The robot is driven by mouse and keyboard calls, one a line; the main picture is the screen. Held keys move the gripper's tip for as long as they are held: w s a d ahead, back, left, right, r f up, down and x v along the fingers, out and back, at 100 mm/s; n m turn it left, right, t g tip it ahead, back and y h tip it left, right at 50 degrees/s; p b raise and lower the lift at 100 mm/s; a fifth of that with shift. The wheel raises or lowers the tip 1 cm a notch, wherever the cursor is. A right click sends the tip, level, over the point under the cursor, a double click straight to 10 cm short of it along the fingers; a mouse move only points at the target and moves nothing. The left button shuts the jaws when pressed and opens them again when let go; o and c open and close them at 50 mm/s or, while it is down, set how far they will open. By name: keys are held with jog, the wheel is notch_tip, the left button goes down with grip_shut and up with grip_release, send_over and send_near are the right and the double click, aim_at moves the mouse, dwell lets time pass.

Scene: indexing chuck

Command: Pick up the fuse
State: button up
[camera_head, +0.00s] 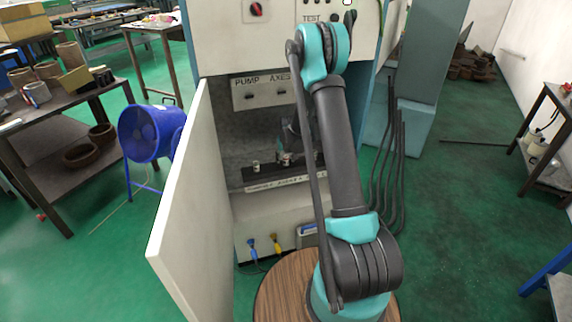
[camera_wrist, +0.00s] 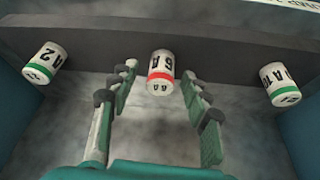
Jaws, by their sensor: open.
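In the wrist view, a white fuse with a red band (camera_wrist: 160,72), marked what looks like 6A, stands out from a dark rail (camera_wrist: 215,68). My gripper (camera_wrist: 159,70) is open, with one finger on each side of this fuse and a visible gap on both sides. A green-banded fuse (camera_wrist: 44,62) is at the left, and another green-banded fuse (camera_wrist: 279,84) is at the right. In the head view, my gripper (camera_head: 287,158) is inside the cabinet, partly hidden by my arm. One small white fuse (camera_head: 256,167) shows left of it.
The cabinet's white door (camera_head: 182,205) stands open at the left. A labelled strip (camera_head: 287,184) runs below the rail. A blue fan (camera_head: 150,133) and a workbench (camera_head: 60,135) are further left. A round wooden top (camera_head: 275,285) is in front of the cabinet.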

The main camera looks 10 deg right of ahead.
jog(key=c, duration=1.1)
grip_shut()
jog(key=shift+r, duration=0.1)
